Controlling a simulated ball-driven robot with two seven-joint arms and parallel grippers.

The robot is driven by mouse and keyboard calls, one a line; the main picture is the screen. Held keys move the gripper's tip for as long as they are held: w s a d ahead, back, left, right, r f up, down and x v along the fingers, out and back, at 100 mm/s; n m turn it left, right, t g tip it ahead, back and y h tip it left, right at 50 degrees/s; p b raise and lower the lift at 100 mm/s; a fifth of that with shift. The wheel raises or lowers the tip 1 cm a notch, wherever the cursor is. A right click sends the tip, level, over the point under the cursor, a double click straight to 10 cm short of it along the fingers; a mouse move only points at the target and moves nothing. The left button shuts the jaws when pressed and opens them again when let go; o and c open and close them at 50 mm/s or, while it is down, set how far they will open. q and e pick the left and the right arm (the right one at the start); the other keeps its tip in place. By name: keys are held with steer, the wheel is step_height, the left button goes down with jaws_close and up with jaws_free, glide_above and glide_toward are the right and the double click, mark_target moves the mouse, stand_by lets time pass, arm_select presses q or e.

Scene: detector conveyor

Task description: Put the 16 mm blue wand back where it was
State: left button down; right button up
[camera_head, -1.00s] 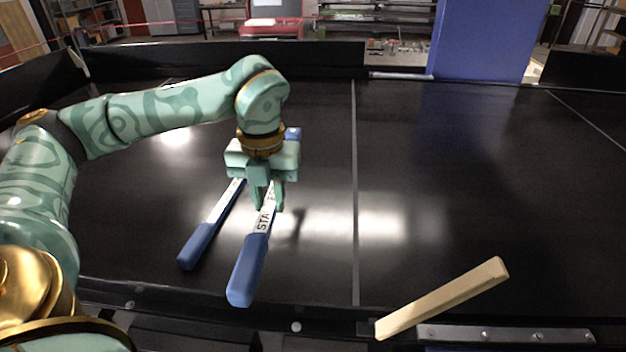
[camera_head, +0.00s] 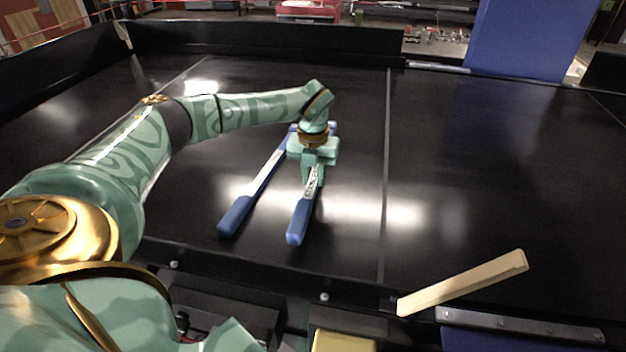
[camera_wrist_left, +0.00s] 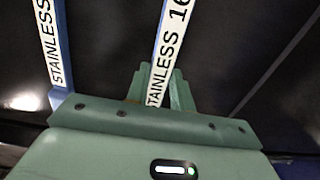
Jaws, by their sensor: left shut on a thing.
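The 16 mm blue wand (camera_head: 298,222) has a blue handle and a white label strip. In the left wrist view its label (camera_wrist_left: 172,45) reads STAINLESS 16, the rest cut off. My left gripper (camera_head: 311,182) is shut on its label part, with the handle pointing toward me. The wand is at or just above the black belt; I cannot tell whether it touches. A second blue wand (camera_head: 236,215) lies on the belt to its left, roughly alongside and apart. It also shows in the left wrist view (camera_wrist_left: 52,45). My right gripper is out of view.
A pale wooden bar (camera_head: 462,283) lies across the near edge at the right. The black belt (camera_head: 460,170) is clear to the right of the wands. Low black walls border it, and a blue panel (camera_head: 525,35) stands at the far right. Something yellow (camera_head: 343,342) shows at the bottom.

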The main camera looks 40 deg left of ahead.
mark_target(315, 179)
arm_select(q)
steer(key=shift+w+d+f, duration=0.1)
steer(key=shift+w+f, duration=0.1)
steer(key=shift+f, duration=0.4)
steer(key=shift+w+f, duration=0.15)
steer(key=shift+f, duration=0.4)
steer(key=shift+s, duration=0.2)
steer(key=c, duration=1.2)
jaws_free()
steer(key=shift+w+f, duration=0.1)
step_height(315, 179, up, 12)
steer(key=shift+r+b, duration=0.2)
steer(key=shift+b, duration=0.2)
